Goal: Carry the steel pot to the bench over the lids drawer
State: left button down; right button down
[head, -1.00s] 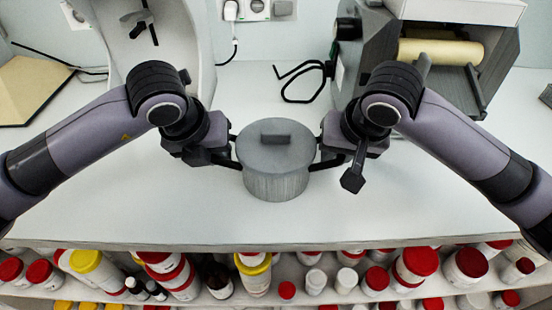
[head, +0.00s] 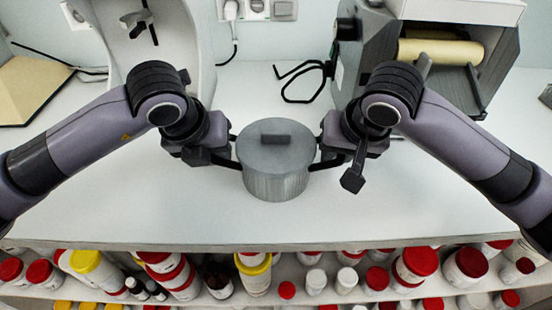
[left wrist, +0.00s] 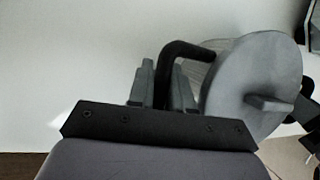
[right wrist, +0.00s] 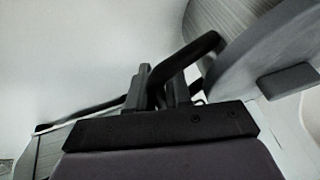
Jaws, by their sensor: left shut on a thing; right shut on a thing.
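The steel pot (head: 275,182) is a grey cylinder with its lid (head: 262,152) on, upright at the middle of the head view, above the white bench. I cannot tell whether its base touches the bench. My left gripper (head: 232,160) is shut on the pot's left handle; the black handle shows between the fingers in the left wrist view (left wrist: 163,88). My right gripper (head: 320,160) is shut on the right handle; the right wrist view shows that handle between the fingers (right wrist: 158,88). The lids drawer is not identifiable in view.
The white bench (head: 420,205) is clear around the pot. Behind it stand a pale curved machine (head: 206,60) at left and a grey machine with a yellow roller (head: 440,50) at right. A black bent wire (head: 290,90) lies behind the pot. Shelves of bottles (head: 255,275) run below the front edge.

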pick_arm(q)
jog(key=shift+r, duration=0.2)
pick_arm(e)
jog(key=shift+w+r, duration=0.1)
jog(key=shift+r, duration=0.1)
